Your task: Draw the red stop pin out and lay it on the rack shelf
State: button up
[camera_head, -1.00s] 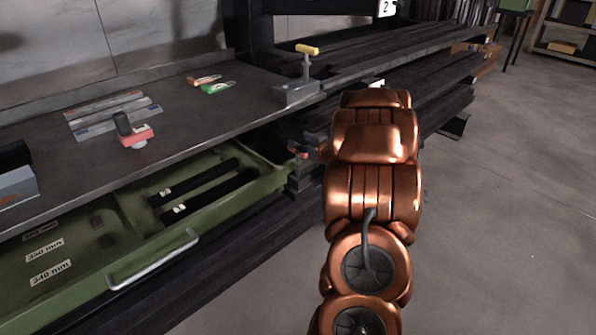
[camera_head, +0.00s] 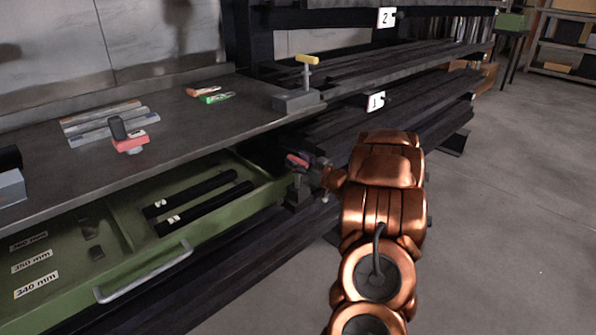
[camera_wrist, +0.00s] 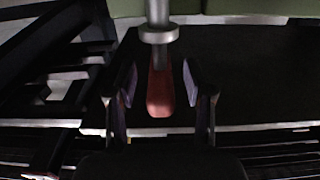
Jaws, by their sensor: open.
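The red stop pin (camera_wrist: 160,90) shows in the wrist view as a red grip below a grey collar and shaft. In the head view its red end (camera_head: 297,160) shows below the bench edge, beside the right end of the green drawer. My gripper (camera_wrist: 161,84) is open, with one finger on each side of the red grip and dark gaps between. In the head view my gripper (camera_head: 311,168) is at the pin, partly hidden by my copper arm. The rack shelf (camera_head: 420,108) with label 1 holds dark bars, behind my arm.
The green drawer (camera_head: 190,258) stands open with two black bars inside. On the bench (camera_head: 215,125) are a yellow-handled clamp (camera_head: 306,75), a red-and-black tool (camera_head: 128,140), marker-like items and metal strips. Floor on the right is clear.

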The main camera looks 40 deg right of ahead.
aim_at(292, 156)
jog(key=shift+w+f, duration=0.1)
jog(key=shift+w, duration=1.45)
grip_shut()
